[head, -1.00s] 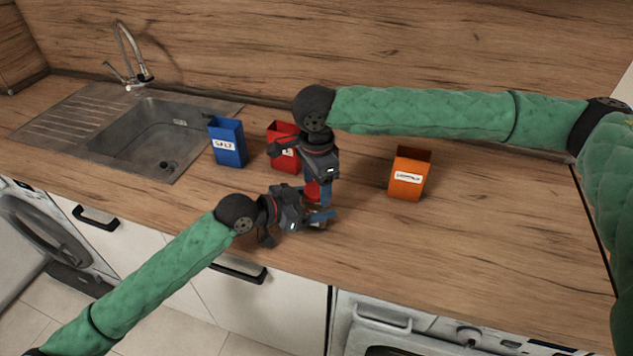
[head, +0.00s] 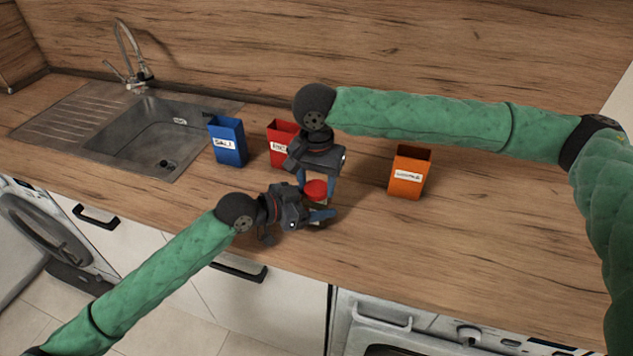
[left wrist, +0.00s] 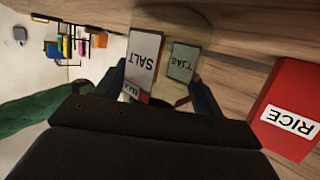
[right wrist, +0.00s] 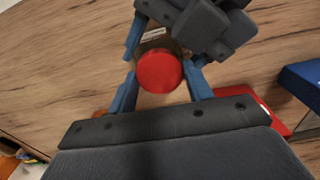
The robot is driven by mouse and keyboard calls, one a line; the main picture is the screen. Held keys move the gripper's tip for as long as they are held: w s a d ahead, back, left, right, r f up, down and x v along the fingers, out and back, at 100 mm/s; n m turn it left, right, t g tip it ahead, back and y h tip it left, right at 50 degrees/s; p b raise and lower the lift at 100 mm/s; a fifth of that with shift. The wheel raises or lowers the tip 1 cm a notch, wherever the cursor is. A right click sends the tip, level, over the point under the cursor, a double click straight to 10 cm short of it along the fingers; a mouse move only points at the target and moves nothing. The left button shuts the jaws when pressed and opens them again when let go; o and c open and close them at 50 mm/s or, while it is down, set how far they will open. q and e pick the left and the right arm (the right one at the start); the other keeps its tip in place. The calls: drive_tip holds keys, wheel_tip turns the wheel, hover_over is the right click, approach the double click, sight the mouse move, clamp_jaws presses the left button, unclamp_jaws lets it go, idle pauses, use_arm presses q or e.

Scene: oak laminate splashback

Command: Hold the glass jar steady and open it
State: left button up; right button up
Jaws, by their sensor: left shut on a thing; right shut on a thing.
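The glass jar (left wrist: 163,68) shows in the left wrist view between my left fingers, with white labels reading SALT. Its round red lid (head: 316,188) shows in the head view and also in the right wrist view (right wrist: 160,72). My left gripper (head: 320,211) is shut on the jar body from the left, low over the counter. My right gripper (right wrist: 162,90) comes from above with its blue fingers on either side of the lid, shut on it. The jar body is mostly hidden in the head view. I cannot tell whether the lid has lifted off the rim.
A blue container (head: 228,142) labelled SALT, a red one (head: 281,135) labelled RICE and an orange one (head: 408,175) stand open-topped on the wooden counter (head: 480,230). The sink (head: 140,140) is at the left. The counter right of the orange container is clear.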

drive_tip(key=shift+n, duration=0.8)
drive_tip(key=o, duration=1.1)
